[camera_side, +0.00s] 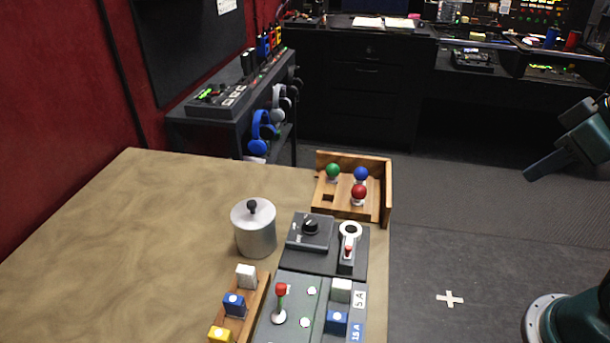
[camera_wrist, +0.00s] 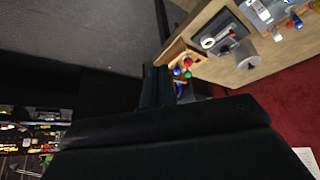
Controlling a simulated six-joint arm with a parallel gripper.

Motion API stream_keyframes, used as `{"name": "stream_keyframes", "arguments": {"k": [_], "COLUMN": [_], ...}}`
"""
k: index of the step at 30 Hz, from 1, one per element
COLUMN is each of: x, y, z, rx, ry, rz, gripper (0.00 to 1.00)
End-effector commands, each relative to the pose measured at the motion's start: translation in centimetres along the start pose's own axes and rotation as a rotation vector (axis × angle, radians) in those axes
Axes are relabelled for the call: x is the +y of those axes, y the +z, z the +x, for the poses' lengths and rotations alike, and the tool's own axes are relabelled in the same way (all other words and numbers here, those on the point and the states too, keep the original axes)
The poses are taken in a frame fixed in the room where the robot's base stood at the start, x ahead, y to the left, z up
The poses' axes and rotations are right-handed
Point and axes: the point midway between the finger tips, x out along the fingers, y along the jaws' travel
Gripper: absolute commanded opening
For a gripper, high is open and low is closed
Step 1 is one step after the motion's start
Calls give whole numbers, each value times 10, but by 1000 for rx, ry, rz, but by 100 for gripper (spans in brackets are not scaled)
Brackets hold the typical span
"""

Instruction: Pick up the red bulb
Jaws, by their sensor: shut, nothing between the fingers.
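The red bulb (camera_side: 359,191) stands upright in a wooden holder (camera_side: 387,190) at the table's far right corner. A green bulb (camera_side: 333,170) and a blue bulb (camera_side: 361,174) stand beside it, and an empty square hole is at the holder's front left. The wrist view also shows the red bulb (camera_wrist: 187,62), small and far off. My gripper (camera_side: 530,176) is at the right of the side view, well apart from the holder and off the table. It is shut and empty. Its dark fingers (camera_wrist: 158,88) also show in the wrist view.
A metal canister (camera_side: 255,232) and a black panel with a knob (camera_side: 310,227) stand near the holder. Nearer are a red-topped lever (camera_side: 281,300) and coloured blocks on a wooden strip. The table's left side is clear. Headphones (camera_side: 262,130) hang from a shelf behind.

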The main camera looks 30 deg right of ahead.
Motion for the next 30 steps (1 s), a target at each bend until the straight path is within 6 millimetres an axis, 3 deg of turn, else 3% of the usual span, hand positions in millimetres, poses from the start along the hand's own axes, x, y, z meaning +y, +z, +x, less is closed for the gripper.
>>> {"name": "stream_keyframes", "arguments": {"k": [11,20,30], "x": [0,0,0], "y": [0,0,-1], "z": [0,0,0], "rx": [0,0,-1], "ry": [0,0,0], "rz": [0,0,-5], "gripper": [0,55,57]}}
